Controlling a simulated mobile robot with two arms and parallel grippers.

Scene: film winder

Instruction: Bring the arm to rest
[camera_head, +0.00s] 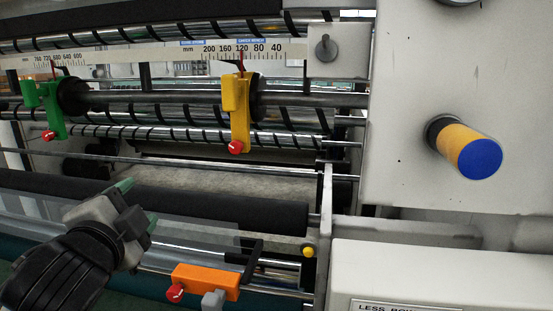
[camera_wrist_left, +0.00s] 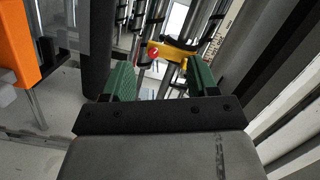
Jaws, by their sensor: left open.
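My left gripper (camera_head: 140,203) comes in from the lower left in the head view, in front of the long black roller (camera_head: 230,207). Its green-padded fingers are apart, and nothing is between them. In the left wrist view the open fingers (camera_wrist_left: 160,80) show with the yellow clamp (camera_wrist_left: 175,53) and its red knob beyond them, clear of the pads. An orange block (camera_wrist_left: 18,45) shows at the left of that view. My right gripper is in neither view.
A green clamp (camera_head: 53,106) and the yellow clamp (camera_head: 236,108) sit on the bar under the ruler (camera_head: 170,57). The orange block (camera_head: 205,280) with a red knob is on the lower rail. The white machine housing (camera_head: 450,60) with a blue-ended knob (camera_head: 470,152) fills the right.

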